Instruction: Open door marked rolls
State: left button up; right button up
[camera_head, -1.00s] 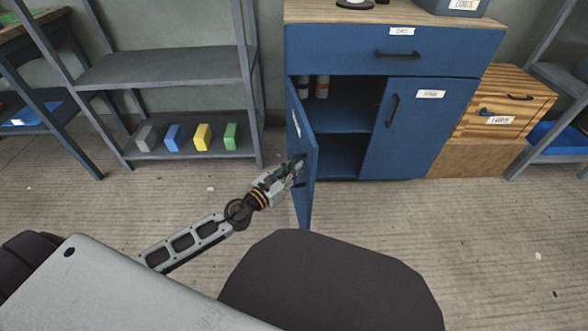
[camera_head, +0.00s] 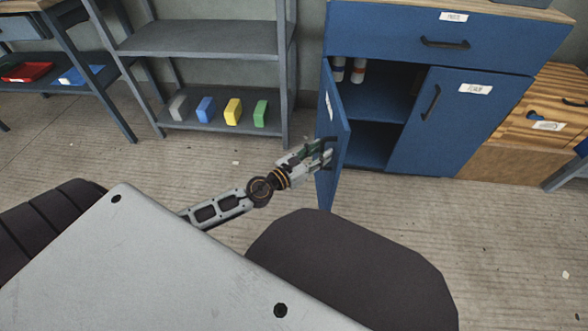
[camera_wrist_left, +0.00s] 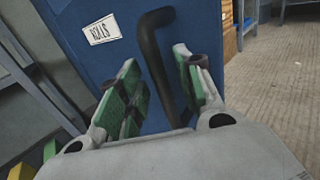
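The blue door marked ROLLS (camera_head: 336,115) is the left door of the blue cabinet and stands swung well out from it. Its label (camera_wrist_left: 103,30) and dark bar handle (camera_wrist_left: 153,55) show in the left wrist view. My left gripper (camera_head: 322,152) is at the outer face of this door. In the left wrist view its two green-padded fingers (camera_wrist_left: 161,92) stand apart, one on each side of the handle, with gaps visible. Contact with the handle cannot be made out. My right gripper is not in view.
Inside the cabinet, a shelf (camera_head: 375,102) and cylinders (camera_head: 358,70) show. The right door (camera_head: 450,130) is shut, below a closed drawer (camera_head: 400,35). A grey rack (camera_head: 205,40) with coloured blocks (camera_head: 232,111) stands left. The floor (camera_head: 500,235) before the cabinet is mostly clear.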

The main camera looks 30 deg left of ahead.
pick_arm(q)
jog(key=v, duration=1.1)
dwell(0.8)
jog(key=shift+f, duration=0.1)
jog(key=shift+a, duration=0.1)
dwell(0.5)
